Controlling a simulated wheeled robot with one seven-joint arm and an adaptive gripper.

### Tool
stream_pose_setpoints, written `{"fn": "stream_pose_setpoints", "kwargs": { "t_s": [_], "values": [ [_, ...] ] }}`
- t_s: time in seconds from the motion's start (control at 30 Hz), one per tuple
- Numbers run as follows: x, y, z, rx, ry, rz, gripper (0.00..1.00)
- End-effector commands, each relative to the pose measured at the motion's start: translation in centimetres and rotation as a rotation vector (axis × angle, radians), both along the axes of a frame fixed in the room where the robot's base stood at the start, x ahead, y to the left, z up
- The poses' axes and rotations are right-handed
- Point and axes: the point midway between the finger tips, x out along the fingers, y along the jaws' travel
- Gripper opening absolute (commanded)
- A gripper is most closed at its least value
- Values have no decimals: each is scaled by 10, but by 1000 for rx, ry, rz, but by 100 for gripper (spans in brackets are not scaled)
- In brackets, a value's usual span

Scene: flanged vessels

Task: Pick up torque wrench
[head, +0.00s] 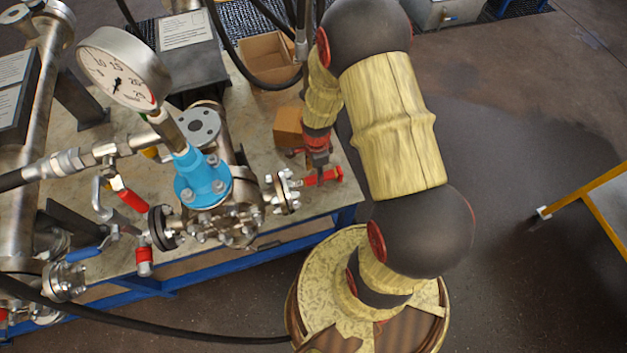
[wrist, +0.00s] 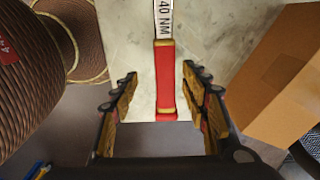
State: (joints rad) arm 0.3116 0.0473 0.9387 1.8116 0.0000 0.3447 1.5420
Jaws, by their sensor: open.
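The torque wrench (wrist: 166,75) lies on the table in the wrist view, with a red, yellow-banded handle and a pale shaft marked "40 NM". Its shaft runs out of the top of that view. My gripper (wrist: 161,80) is open, with one finger on each side of the red handle and visible gaps between. I cannot tell its height above the handle. In the head view my gripper (head: 316,155) points down at the table's right edge, partly hidden by my arm. A red piece (head: 325,177) shows just below it; I cannot tell whether it is the wrench handle.
A cardboard box (wrist: 276,75) stands close to the right finger in the wrist view. In the head view a flanged vessel with a blue collar (head: 203,180), a gauge (head: 122,68) and several valves fills the table (head: 335,190) left of my gripper. Black hoses cross behind.

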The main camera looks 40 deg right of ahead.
Motion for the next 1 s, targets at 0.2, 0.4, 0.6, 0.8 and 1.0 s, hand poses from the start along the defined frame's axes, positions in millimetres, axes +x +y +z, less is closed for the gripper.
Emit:
{"fn": "stream_pose_setpoints", "kwargs": {
  "t_s": [0.2, 0.4, 0.6, 0.8, 1.0],
  "values": [
    [5, 1, -19, 0, 0, 3, 45],
    [8, 3, -49, 1, 2, 3, 45],
    [10, 3, -56, -1, -2, 3, 45],
    [10, 3, -55, 0, -1, 3, 41],
    [9, 3, -55, 0, -1, 3, 30]
  ]
}}
